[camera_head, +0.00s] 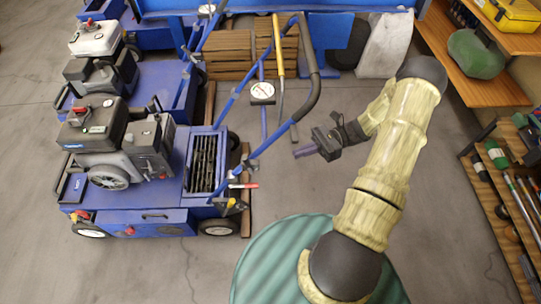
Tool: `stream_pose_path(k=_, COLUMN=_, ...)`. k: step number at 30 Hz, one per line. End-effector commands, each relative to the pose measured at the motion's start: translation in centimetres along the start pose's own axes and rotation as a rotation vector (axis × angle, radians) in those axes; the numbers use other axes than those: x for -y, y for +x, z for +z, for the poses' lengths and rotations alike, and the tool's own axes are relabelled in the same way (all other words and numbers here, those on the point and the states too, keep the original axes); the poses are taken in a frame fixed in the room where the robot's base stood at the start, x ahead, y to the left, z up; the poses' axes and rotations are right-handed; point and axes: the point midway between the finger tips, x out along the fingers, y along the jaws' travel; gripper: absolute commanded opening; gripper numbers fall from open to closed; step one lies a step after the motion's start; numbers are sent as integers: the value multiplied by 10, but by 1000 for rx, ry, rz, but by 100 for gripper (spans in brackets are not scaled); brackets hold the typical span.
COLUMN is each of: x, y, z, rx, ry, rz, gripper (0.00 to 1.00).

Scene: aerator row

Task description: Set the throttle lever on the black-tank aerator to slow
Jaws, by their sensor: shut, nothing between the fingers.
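The nearest blue aerator (130,205) stands at left, with a black tank (93,122) on its engine. A blue handle frame (272,140) rises from it to a black grip. A round white dial plate (262,92) sits on this handle; its markings and any lever position are too small to read. A red-tipped lever (243,186) sticks out low on the machine's right side. I cannot tell which of these is the throttle lever. My gripper (303,152) is shut and empty, pointing left, to the right of the handle frame and apart from it in the picture.
More blue aerators stand behind, one with a white tank (95,38). Wooden crates (228,55) and a yellow-handled tool (277,45) are at the back. Shelves with a green bag (476,54) and tools line the right. The floor (440,220) between is clear.

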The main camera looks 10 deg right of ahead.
Motion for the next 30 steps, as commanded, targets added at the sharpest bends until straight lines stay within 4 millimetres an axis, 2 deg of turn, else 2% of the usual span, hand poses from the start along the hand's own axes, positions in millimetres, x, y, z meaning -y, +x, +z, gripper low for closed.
stream_pose_path(k=1, x=-13, y=6, z=9, rx=-58, ry=47, rz=43, gripper=0)
stream_pose_path(k=8, x=-77, y=24, z=36, rx=-369, ry=235, rz=199, gripper=0)
stream_pose_path(k=12, x=-104, y=30, z=48, rx=-569, ry=207, rz=266, gripper=0)
stream_pose_path(k=15, x=-114, y=31, z=54, rx=-700, ry=124, rz=310, gripper=0)
stream_pose_path(k=20, x=-119, y=32, z=62, rx=-907, ry=-105, rz=398, gripper=0)
stream_pose_path(k=23, x=-116, y=32, z=70, rx=-1036, ry=-301, rz=471, gripper=0)
stream_pose_path(k=30, x=-96, y=38, z=102, rx=-1318, ry=-871, rz=681, gripper=0)
